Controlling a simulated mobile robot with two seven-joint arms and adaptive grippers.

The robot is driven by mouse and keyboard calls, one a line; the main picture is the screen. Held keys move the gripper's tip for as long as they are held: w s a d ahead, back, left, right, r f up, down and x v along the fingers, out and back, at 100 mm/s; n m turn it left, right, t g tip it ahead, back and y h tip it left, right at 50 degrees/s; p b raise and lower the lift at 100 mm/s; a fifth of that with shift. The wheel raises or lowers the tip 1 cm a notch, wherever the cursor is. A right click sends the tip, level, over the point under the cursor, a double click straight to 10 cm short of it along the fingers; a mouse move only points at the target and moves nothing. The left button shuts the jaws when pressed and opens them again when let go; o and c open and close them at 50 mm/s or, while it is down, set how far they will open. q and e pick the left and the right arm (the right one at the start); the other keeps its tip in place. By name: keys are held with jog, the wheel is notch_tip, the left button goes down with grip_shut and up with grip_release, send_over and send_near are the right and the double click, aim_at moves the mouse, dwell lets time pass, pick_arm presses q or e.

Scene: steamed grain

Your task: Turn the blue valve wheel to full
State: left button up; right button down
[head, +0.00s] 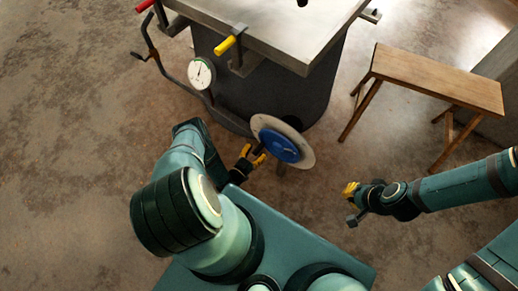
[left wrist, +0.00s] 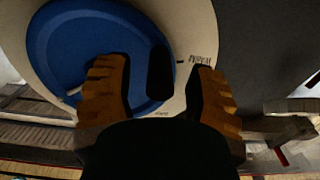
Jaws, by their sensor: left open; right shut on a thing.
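The blue valve wheel (head: 283,147) is mounted in front of a pale round dial plate (head: 300,134) on the side of the dark drum. In the left wrist view the blue wheel (left wrist: 85,50) fills the upper left, with a dark knob (left wrist: 160,72) at its right edge. The plate (left wrist: 187,25) carries small dark lettering, hard to read. My left gripper (head: 255,155) is open at the wheel; its yellow fingers (left wrist: 157,78) stand either side of the knob. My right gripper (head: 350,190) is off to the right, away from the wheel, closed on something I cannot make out.
A metal-topped table (head: 280,28) stands above the drum (head: 235,85), with a white pressure gauge (head: 201,73), a yellow handle (head: 226,45) and a red handle (head: 144,5) at its left. A wooden stool (head: 438,75) stands at the right. The floor at left is clear.

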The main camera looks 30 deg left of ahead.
pick_arm(q)
jog(key=shift+w, duration=1.1)
grip_shut()
